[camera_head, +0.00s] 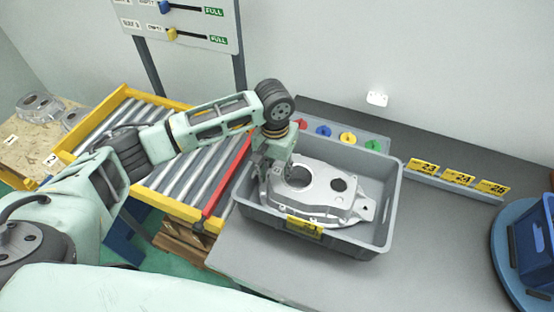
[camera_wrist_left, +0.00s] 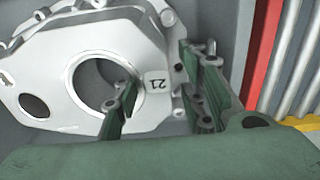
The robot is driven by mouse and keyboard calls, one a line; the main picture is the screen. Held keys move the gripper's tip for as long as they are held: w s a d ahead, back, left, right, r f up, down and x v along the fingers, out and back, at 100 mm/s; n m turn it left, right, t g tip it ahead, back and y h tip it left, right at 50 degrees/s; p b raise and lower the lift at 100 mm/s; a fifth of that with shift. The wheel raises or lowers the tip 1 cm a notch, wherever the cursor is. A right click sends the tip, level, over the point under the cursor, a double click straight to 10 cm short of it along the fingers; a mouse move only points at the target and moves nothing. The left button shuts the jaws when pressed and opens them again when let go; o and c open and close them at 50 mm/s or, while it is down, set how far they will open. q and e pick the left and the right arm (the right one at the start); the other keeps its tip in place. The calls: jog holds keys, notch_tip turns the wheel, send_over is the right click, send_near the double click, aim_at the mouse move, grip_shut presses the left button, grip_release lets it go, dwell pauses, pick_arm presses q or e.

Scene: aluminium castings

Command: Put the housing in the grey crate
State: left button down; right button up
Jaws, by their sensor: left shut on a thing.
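The housing (camera_head: 318,197) is a silvery casting with a large round opening and a smaller dark hole. It is inside the grey crate (camera_head: 394,205) on the grey table. My left gripper (camera_head: 273,178) is at the housing's left end, inside the crate's left part, and is shut on its edge. In the left wrist view the gripper (camera_wrist_left: 155,108) has one green finger at the round opening and the other beyond the rim of the housing (camera_wrist_left: 60,65), with a tag reading 21 between them. Whether the housing rests fully on the crate floor is hidden. My right gripper is out of view.
A roller conveyor (camera_head: 190,165) with yellow ends and a red side rail stands left of the table. Colored knobs (camera_head: 347,137) line a grey panel behind the crate. A blue bin (camera_head: 535,240) is on a round stand at the right. The table between is clear.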

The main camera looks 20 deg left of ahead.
pick_arm(q)
jog(key=shift+w+f, duration=0.15)
jog(key=shift+f, duration=0.35)
jog(key=shift+d, duration=0.1)
jog(key=c, duration=1.4)
grip_release()
jog(key=shift+f, duration=0.15)
jog(key=shift+s, duration=0.2)
jog(key=r+b, duration=0.2)
jog(key=r, duration=1)
jog(key=shift+a+r+b, duration=0.1)
jog(key=shift+a+b, duration=0.1)
jog(key=shift+b, duration=0.1)
